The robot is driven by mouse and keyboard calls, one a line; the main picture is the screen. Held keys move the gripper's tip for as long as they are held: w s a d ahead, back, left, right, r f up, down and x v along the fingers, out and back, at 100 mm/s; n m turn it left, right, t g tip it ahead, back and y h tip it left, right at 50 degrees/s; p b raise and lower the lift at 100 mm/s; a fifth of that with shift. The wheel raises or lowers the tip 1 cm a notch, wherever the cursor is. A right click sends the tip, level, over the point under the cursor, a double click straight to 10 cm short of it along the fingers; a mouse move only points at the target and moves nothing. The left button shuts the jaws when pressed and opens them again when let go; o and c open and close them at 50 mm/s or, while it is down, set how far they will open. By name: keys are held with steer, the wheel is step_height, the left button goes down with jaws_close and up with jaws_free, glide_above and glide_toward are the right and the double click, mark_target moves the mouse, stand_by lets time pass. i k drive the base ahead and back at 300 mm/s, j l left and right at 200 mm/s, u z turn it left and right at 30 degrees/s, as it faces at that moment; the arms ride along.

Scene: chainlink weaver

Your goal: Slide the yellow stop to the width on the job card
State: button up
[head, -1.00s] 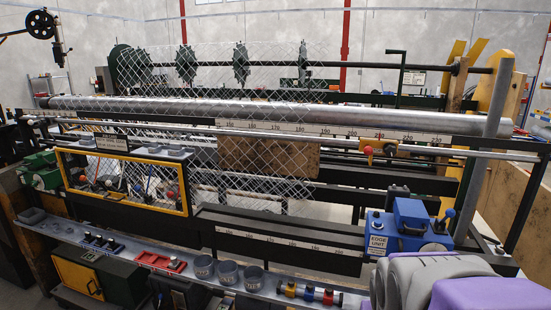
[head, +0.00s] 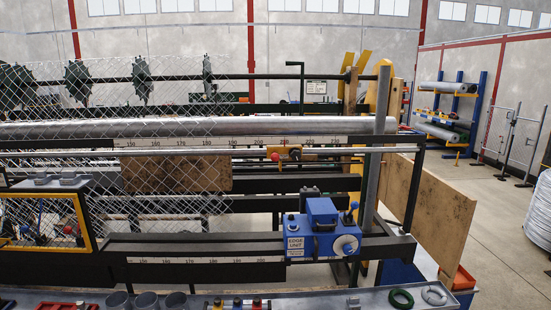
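The yellow stop (head: 290,152) sits on the long metal rail, below the upper number scale (head: 235,142), at about the 210 mark. A red ball knob (head: 275,157) is on its left side and a dark part is at its middle. A small white card (head: 316,87) hangs behind the machine; its text is too small to read, and I cannot tell if it is the job card. My gripper is not in view.
A blue edge unit (head: 320,232) with a lever stands on the lower beam at front right, below the stop. A grey upright post (head: 375,150) stands right of the stop. Chain-link mesh (head: 150,110) covers the left. Open floor (head: 505,215) lies at right.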

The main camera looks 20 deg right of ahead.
mark_target(285, 154)
steer(key=i+j+u, duration=0.1)
steer(key=i+u, duration=0.25)
steer(key=u, duration=0.15)
steer(key=i+u, duration=0.3)
steer(key=u, duration=0.2)
steer(key=i+l+u, duration=0.15)
steer(key=i+u, duration=0.3)
steer(key=k+z, duration=0.1)
steer(key=z, duration=2.25)
